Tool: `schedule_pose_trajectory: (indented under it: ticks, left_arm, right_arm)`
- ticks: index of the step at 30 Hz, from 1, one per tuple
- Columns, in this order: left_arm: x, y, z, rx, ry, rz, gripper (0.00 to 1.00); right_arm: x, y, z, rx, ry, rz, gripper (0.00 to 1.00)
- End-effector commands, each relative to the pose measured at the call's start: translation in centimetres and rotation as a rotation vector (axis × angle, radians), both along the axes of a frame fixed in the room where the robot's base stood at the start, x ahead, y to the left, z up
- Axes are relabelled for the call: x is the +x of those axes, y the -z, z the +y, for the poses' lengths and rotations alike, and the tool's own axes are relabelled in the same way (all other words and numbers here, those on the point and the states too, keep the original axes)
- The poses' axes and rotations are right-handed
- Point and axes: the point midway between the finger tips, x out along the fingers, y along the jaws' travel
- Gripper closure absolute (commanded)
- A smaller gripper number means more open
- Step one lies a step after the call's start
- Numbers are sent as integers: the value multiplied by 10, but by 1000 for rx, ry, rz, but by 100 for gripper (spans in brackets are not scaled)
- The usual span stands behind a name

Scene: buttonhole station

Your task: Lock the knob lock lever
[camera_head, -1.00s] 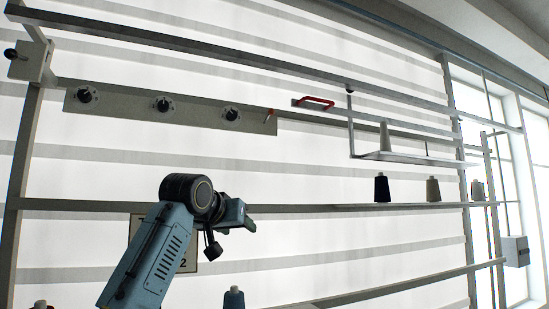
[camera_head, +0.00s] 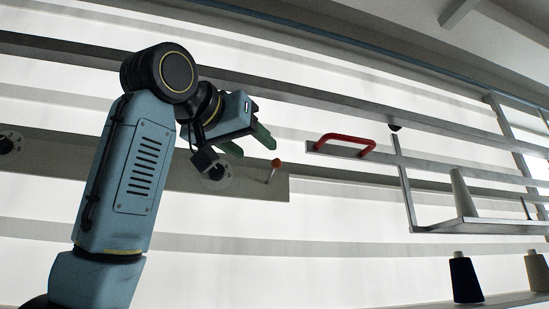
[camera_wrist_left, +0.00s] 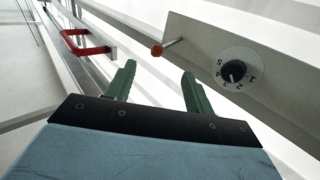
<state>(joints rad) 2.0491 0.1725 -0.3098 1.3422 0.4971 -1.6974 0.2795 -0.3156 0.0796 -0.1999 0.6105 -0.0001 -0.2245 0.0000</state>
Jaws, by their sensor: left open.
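The lock lever (camera_head: 272,170) is a thin pale pin with an orange-red ball tip at the right end of a grey knob panel (camera_head: 185,178). In the left wrist view the lever (camera_wrist_left: 157,50) sticks out from the panel beside a numbered dial with a black knob (camera_wrist_left: 233,72). That knob is partly hidden by my arm in the head view. My left gripper (camera_head: 254,148) has green fingers, open and empty, close to the ball tip in the picture. In the wrist view the ball appears just beyond the gap between the fingertips (camera_wrist_left: 159,70); contact is not seen.
A red handle (camera_head: 345,143) is on the rail right of the lever. A bracket shelf (camera_head: 470,226) holds a pale cone; a dark thread cone (camera_head: 464,278) stands lower. Another knob (camera_head: 6,145) is at the far left. Horizontal rails cross above and below the panel.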

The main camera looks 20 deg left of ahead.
Motion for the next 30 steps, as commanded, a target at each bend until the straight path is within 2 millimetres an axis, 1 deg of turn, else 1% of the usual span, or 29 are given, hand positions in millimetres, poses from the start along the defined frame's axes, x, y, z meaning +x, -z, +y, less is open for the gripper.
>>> schedule_pose_trajectory:
  ticks: [1,4,6,9,12,18,25,26,30]
  left_arm:
    - [14,-2,-3,0,0,6,47]
    - [35,-2,-7,0,-1,7,47]
    - [48,-3,-10,0,-1,5,47]
    - [63,-2,-13,0,-1,4,47]
    - [75,-1,-15,0,-1,4,47]
    - [85,0,-18,-1,0,2,47]
    - [85,1,-18,-1,0,1,47]
    - [85,0,-18,-1,0,1,50]
    - [85,0,-18,-1,0,1,68]
  right_arm:
    - [2,-9,0,1,0,-3,50]
    - [7,-19,0,2,-1,-12,50]
    - [14,-25,1,2,-1,-24,50]
    - [25,-32,2,4,-1,-41,50]
    - [28,-37,2,5,-1,-46,50]
    - [23,-40,1,4,-1,-38,50]
    - [16,-39,1,3,-1,-27,50]
    - [16,-39,1,3,-1,-26,50]
    - [16,-39,1,3,-1,-26,50]
